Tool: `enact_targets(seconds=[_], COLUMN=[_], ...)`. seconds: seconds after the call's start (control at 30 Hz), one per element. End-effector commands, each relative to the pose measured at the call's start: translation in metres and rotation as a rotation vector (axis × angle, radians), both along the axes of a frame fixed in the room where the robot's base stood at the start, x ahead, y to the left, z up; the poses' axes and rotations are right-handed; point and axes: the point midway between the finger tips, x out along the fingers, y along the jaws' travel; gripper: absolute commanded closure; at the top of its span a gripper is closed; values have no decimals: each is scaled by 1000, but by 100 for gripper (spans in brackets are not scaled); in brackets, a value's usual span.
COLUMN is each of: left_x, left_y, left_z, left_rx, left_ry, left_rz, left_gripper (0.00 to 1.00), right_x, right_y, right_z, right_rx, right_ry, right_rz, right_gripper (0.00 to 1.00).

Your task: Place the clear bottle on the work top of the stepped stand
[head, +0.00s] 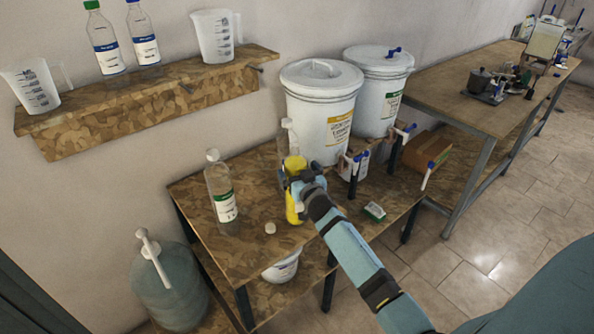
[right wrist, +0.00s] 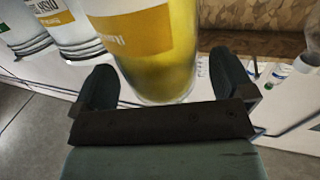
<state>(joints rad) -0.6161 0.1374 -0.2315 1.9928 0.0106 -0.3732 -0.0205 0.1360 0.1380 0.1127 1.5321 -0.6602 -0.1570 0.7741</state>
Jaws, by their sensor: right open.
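My right gripper (head: 297,180) is at a yellow bottle (head: 293,212) to the right of the clear one. In the right wrist view the open fingers (right wrist: 165,78) stand on either side of a bottle with yellow contents and a yellow-and-white label (right wrist: 130,30), with gaps visible. The gripper hides part of the yellow bottle in the head view. My left gripper is not in view.
Two white drums (head: 318,110) (head: 378,85) with taps stand behind the gripper. A wall shelf (head: 150,98) holds bottles and jugs. A large blue-green bottle (head: 172,288) stands left of the stand.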

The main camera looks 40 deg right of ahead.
Motion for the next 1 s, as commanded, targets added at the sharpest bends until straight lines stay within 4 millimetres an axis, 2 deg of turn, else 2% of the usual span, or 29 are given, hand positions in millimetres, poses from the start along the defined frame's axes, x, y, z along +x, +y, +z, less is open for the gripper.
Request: enact_targets(seconds=[0.3,0.43,0.57,0.67,0.77,0.87,0.9,1.0], left_x=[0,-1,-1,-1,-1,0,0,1], left_y=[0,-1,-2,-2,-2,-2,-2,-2], left_z=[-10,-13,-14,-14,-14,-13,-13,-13], left_rx=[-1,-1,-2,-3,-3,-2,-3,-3], left_ry=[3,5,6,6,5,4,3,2], left_rz=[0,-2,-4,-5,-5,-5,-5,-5], left_gripper=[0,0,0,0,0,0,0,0], right_x=[-68,-89,-101,-113,-143,-192,-215,-271], right_y=[16,21,24,34,64,111,131,176], right_z=[-3,-2,-1,-12,-46,-92,-108,-141], right_rx=[1,2,1,-2,-9,-17,-16,-13], right_ry=[1,0,1,28,122,261,317,440], right_rz=[0,1,1,18,77,177,222,332], right_gripper=[0,0,0,0,0,0,0,0])
